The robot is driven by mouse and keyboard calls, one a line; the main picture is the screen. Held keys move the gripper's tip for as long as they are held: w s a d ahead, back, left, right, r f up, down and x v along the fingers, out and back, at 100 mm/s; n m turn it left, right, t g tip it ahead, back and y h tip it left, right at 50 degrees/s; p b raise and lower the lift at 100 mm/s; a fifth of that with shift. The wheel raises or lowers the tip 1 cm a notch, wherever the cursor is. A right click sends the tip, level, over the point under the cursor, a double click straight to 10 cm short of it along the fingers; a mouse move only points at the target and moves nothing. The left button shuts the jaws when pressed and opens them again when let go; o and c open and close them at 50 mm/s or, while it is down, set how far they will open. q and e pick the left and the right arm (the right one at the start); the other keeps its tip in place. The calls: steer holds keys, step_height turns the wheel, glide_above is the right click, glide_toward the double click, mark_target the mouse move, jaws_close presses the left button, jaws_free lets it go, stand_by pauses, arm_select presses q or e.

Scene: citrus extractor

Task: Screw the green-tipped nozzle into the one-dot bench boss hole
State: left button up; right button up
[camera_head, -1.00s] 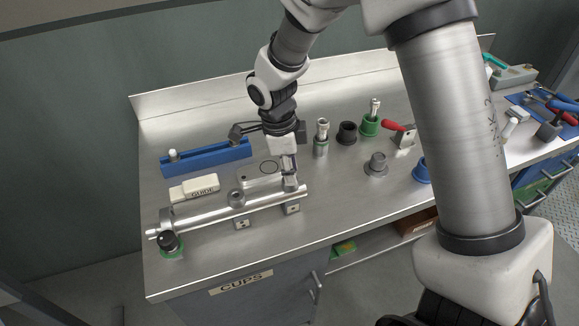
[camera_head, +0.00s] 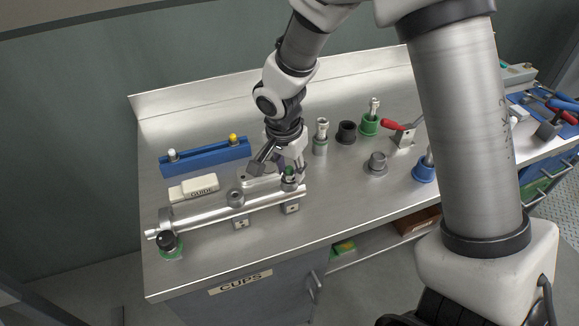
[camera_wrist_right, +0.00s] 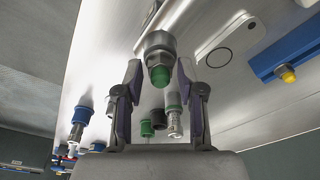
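The green-tipped nozzle (camera_head: 289,171) stands upright at the right-hand boss of a steel tube (camera_head: 262,204) on the bench. In the right wrist view its green tip (camera_wrist_right: 160,76) sits above a metal hex collar. How deep it is seated, and any dot marking the hole, I cannot make out. My right gripper (camera_head: 279,168) is over this boss with its fingers spread on either side of the nozzle. In the right wrist view the gripper (camera_wrist_right: 160,84) is open, with visible gaps between both fingers and the green tip. My left gripper is not in view.
A second boss (camera_head: 236,197) is on the tube to the left. A blue rack (camera_head: 205,158) holds a white-tipped and a yellow-tipped piece (camera_head: 234,138). A GUIDE block (camera_head: 194,188) lies in front. Several holders stand to the right, including a black cup (camera_head: 346,132) and grey post (camera_head: 376,164).

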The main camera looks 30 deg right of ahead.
steer(key=c, duration=0.6)
steer(key=m+g, duration=0.1)
steer(key=m, duration=1.1)
steer(key=shift+f+g, duration=0.1)
steer(key=shift+g, duration=0.3)
steer(key=o, duration=0.6)
